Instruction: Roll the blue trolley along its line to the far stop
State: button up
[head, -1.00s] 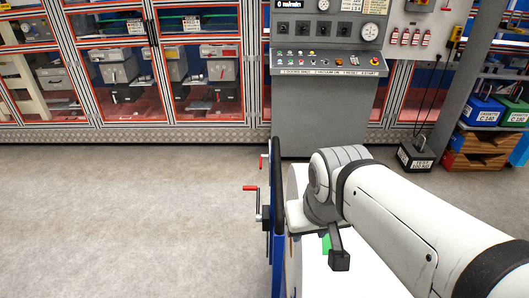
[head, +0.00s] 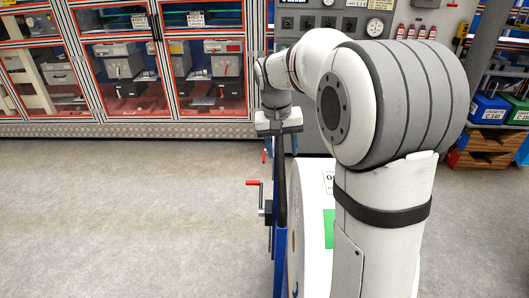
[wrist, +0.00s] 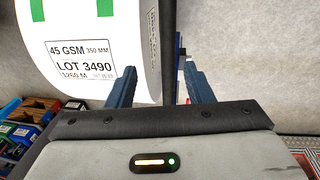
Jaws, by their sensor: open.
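The blue trolley (head: 279,262) stands at the lower middle of the head view, seen almost edge-on, with a dark upright bar (head: 281,195) and a red-handled crank (head: 253,182) on its left side. It carries a large white roll (head: 312,232) on its right. My gripper (head: 278,128) is above the trolley's far part; its fingers are mostly hidden there. In the wrist view my gripper (wrist: 160,72) is open, its two blue fingers apart. A dark bar (wrist: 168,45) runs between them; I cannot tell whether either touches it. The roll's label shows "LOT 3490". The far stop is not identifiable.
Glass-fronted cabinets (head: 120,70) line the back wall. A grey control console (head: 310,20) is partly hidden behind my arm. Shelves with blue and green bins (head: 488,108) and an orange crate (head: 485,140) stand at the right. The floor (head: 120,215) on the left is clear.

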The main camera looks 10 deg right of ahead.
send_near(278, 168)
jog(key=f, duration=0.1)
jog(key=shift+m+g+h, duration=0.3)
jog(key=shift+g, duration=0.1)
jog(key=shift+w+d+f+p, duration=0.15)
jog(key=shift+d+f, duration=0.1)
jog(key=shift+f, duration=1.1)
jog(key=shift+s+d+f+p, duration=0.1)
jog(key=shift+d+f+p, duration=0.1)
jog(key=shift+f, duration=1.1)
jog(key=shift+w+d+f+p, duration=0.15)
jog(key=shift+d+f, duration=0.1)
jog(key=shift+f, duration=1.1)
jog(key=shift+s, duration=0.1)
jog(key=c, duration=0.8)
jog(key=shift+a, duration=0.1)
grip_shut()
